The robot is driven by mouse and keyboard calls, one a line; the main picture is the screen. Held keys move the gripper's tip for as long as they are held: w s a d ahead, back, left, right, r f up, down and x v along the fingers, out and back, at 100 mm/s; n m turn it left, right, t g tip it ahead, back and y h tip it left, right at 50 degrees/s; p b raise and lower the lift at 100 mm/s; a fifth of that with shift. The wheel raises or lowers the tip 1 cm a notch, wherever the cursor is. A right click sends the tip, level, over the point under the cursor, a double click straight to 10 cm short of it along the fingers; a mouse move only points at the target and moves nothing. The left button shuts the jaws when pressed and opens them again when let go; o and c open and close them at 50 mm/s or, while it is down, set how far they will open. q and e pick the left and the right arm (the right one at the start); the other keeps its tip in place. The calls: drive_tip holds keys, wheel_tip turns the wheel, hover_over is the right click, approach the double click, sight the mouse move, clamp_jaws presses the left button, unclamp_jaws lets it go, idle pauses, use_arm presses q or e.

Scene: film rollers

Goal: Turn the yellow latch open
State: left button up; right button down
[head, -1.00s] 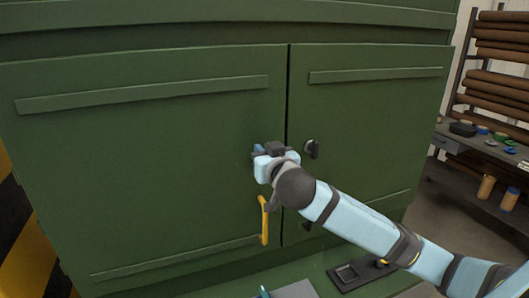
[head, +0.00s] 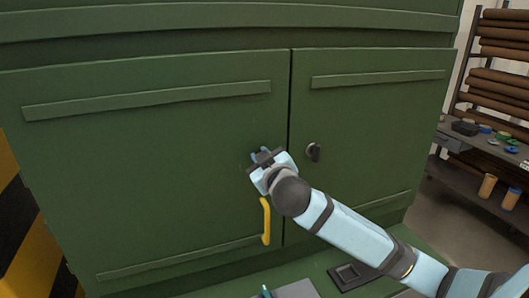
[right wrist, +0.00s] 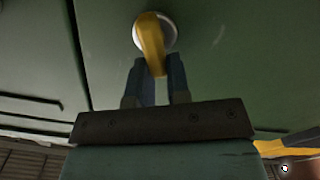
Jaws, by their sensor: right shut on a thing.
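The yellow latch (right wrist: 151,42) sits on a round pale base on the green cabinet door in the right wrist view. In the head view the right gripper (head: 261,155) is tilted against the left door (head: 140,150), near the seam between the doors. My left gripper is not in view.
A long yellow handle (head: 266,222) hangs on the left door just below the right gripper. A dark knob (head: 313,152) is on the right door (head: 375,125). A green ledge (head: 325,262) runs below. Shelving with brown rolls (head: 500,65) stands at the right.

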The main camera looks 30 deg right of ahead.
drive_tip(key=n+p, duration=0.1)
drive_tip(key=n, duration=0.2)
drive_tip(key=a+f+n+p, duration=0.1)
drive_tip(key=n, duration=0.3)
drive_tip(key=f+n+p, duration=0.1)
drive_tip(key=n, duration=0.2)
drive_tip(key=shift+w+a+n, duration=0.15)
drive_tip(key=shift+n, duration=0.25)
idle(0.4)
drive_tip(key=c, duration=1.1)
unclamp_jaws()
